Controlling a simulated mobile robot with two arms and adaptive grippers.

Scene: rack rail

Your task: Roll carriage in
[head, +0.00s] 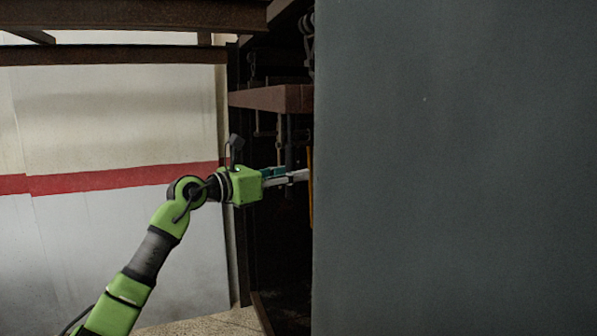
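My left gripper (297,177) reaches in from the left on a green arm, its pale fingers pointing right. The fingertips end at the left edge of a large plain grey panel (455,170). I cannot tell whether they touch the panel, pass behind it or hold anything, nor whether they are open or shut. A thin orange upright strip (310,200) shows beside the fingertips at that edge. I cannot make out a carriage or its rail for certain. My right gripper is not in view.
The grey panel fills the right half and hides what is behind it. A reddish-brown beam (272,98) crosses a dark recess above the gripper, with chains (308,45) hanging near it. A pale wall with a red stripe (110,178) stands left. Rusty beams (110,54) run overhead.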

